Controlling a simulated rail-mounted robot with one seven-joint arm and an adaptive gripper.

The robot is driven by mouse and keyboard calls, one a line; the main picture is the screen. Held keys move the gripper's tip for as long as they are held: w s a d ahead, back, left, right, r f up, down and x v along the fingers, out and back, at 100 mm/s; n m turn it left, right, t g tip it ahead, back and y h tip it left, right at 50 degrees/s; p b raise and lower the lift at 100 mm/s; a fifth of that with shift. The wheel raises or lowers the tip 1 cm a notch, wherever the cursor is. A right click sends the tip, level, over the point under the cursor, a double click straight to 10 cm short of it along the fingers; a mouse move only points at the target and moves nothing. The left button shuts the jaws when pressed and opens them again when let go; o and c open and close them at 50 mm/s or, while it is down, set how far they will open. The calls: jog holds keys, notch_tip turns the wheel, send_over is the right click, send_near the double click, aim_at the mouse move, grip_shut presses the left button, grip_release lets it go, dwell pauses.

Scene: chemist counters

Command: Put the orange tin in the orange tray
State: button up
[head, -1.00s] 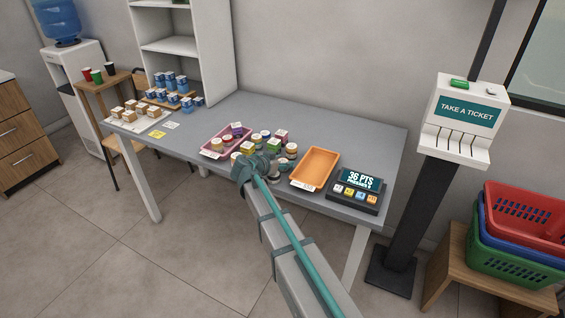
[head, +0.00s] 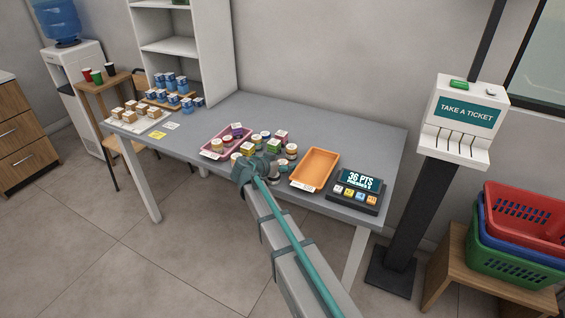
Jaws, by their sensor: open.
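The orange tray (head: 316,166) lies empty on the grey table, right of a cluster of small tins and boxes. My gripper (head: 262,161) is open over the front of this cluster, left of the tray. It hides some of the tins. A tin with a warm-coloured side (head: 291,152) stands at the cluster's right edge, near the tray. The tins are too small for me to tell which one is the orange tin.
A pink tray (head: 212,153) with several items lies left of the cluster. A points display (head: 357,188) stands right of the orange tray. The back of the table (head: 300,118) is clear.

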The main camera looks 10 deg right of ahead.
jog(key=shift+r+p, duration=0.2)
jog(key=shift+p, duration=0.2)
jog(key=b+v, duration=0.1)
jog(key=v, duration=0.2)
jog(key=b+v, duration=0.1)
jog(key=v, duration=0.2)
jog(key=b+v, duration=0.1)
jog(key=v, duration=0.2)
jog(key=shift+s+a+f, duration=0.1)
jog(key=shift+f, duration=0.2)
jog(key=shift+o, duration=0.5)
jog(key=shift+v, duration=0.85)
